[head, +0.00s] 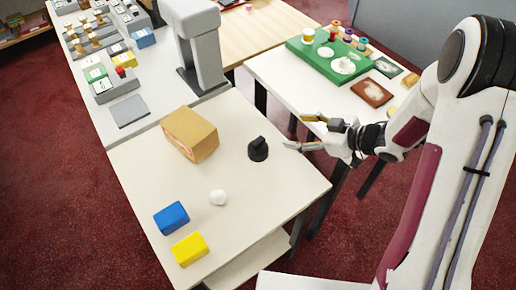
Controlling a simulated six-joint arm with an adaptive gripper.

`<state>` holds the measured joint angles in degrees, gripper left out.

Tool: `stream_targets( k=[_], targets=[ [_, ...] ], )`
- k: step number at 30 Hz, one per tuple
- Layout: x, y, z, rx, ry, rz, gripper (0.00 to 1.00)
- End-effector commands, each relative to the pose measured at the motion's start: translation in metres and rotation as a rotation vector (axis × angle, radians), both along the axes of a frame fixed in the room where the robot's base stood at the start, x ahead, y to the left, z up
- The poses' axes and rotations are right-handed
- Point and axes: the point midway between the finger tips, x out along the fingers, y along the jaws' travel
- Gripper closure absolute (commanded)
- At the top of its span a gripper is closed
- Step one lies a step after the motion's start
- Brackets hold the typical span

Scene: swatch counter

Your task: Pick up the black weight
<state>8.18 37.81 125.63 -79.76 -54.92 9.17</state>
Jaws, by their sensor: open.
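The black weight (258,150) stands upright on the near white table, close to its right edge. It is a dark, rounded block with a knob-like top. My gripper (295,131) is to the right of the weight, with its two fingers spread apart and pointing left toward it. The fingers are empty and a gap shows between them and the weight. Nothing hides the weight from this view.
A cardboard box (190,134) stands left of the weight. A white ball-like piece (218,197), a blue block (171,218) and a yellow block (190,249) lie nearer. A grey machine (203,50) stands behind. A green tray (330,62) sits on another table.

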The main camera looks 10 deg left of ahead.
Motion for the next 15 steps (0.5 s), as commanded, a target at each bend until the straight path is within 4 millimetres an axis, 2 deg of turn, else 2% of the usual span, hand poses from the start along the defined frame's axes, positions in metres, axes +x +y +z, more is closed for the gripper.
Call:
stream_targets(
  k=[3, 9, 15],
  targets=[
    [-0.017, 0.013, -0.015, 0.068, 0.036, 0.068, 0.37],
    [-0.04, 0.027, -0.025, 0.159, 0.077, 0.15, 0.37],
    [-0.049, 0.031, -0.027, 0.19, 0.092, 0.176, 0.37]
  ],
)
